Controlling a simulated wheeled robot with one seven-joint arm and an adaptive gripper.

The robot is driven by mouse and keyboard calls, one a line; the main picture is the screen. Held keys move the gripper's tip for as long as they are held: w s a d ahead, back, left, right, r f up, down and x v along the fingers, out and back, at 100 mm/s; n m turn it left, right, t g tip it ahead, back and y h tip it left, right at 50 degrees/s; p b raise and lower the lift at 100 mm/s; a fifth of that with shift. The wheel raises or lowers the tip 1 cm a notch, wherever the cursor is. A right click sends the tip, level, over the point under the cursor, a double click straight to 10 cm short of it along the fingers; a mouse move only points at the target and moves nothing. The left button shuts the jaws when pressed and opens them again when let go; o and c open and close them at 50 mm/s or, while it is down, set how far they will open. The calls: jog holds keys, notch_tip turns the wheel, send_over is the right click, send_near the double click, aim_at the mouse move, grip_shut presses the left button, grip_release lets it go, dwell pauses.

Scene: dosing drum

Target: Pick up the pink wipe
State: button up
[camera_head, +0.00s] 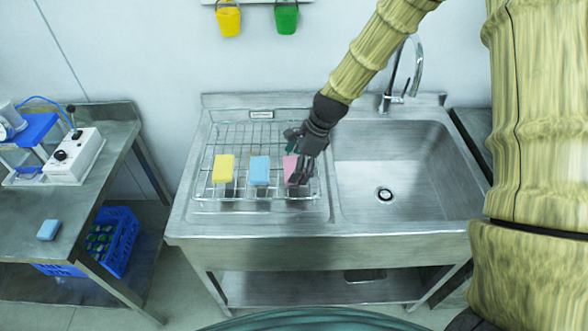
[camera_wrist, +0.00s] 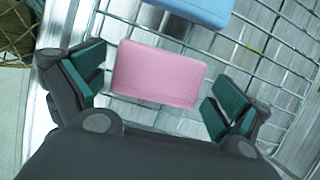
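The pink wipe (camera_wrist: 158,75) lies on the wire rack between the two fingers of my gripper (camera_wrist: 158,100) in the wrist view. A gap shows between the wipe and each green-padded finger, so the gripper is open around it. In the head view, my gripper (camera_head: 296,160) is over the right part of the rack and partly covers the pink wipe (camera_head: 290,168). The wipe is the rightmost of three in a row.
A blue wipe (camera_head: 260,171) and a yellow wipe (camera_head: 223,168) lie left of the pink one on the wire rack (camera_head: 240,133). The sink basin (camera_head: 360,190) and tap (camera_head: 415,70) are to the right. A side table (camera_head: 75,190) with a device stands at left.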

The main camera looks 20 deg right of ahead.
aim_at(289, 167)
jog(key=c, duration=0.4)
jog(key=shift+r, duration=0.1)
jog(key=shift+r+b, duration=0.5)
jog(key=shift+r, duration=0.05)
jog(key=shift+r+b, duration=0.5)
jog(key=shift+r, duration=0.45)
jog(key=s+d+r+b, duration=0.1)
jog(key=s+d+b, duration=0.3)
jog(key=s+d, duration=0.7)
jog(key=shift+d+r, duration=0.25)
jog(key=shift+r, duration=0.15)
